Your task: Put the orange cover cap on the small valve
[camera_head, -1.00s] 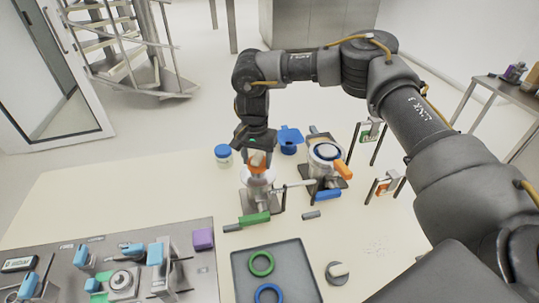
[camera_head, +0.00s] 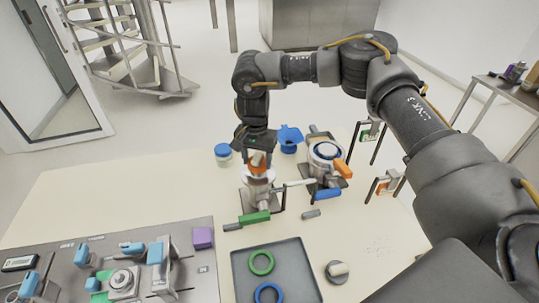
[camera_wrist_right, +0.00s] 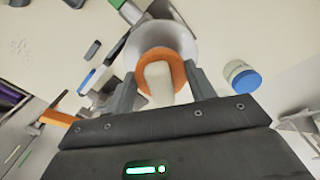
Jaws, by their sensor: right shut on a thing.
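The orange cover cap (camera_head: 257,168) is between the fingers of my right gripper (camera_head: 257,155), over the top of the small valve (camera_head: 256,196). In the right wrist view, the cap (camera_wrist_right: 151,55) shows as an orange ring with a pale knob in its middle. The fingers of my right gripper (camera_wrist_right: 160,72) stand on both sides of it, shut on it. The pale round top of the valve (camera_wrist_right: 184,40) shows behind the cap. I cannot tell whether the cap touches the valve. My left gripper is not in view.
A larger valve (camera_head: 326,152) with an orange handle stands to the right. A blue-lidded jar (camera_head: 223,156) and a blue funnel-like part (camera_head: 290,138) are close by. A grey tray (camera_head: 285,290) with green and blue rings and a tool panel (camera_head: 205,285) lie in front.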

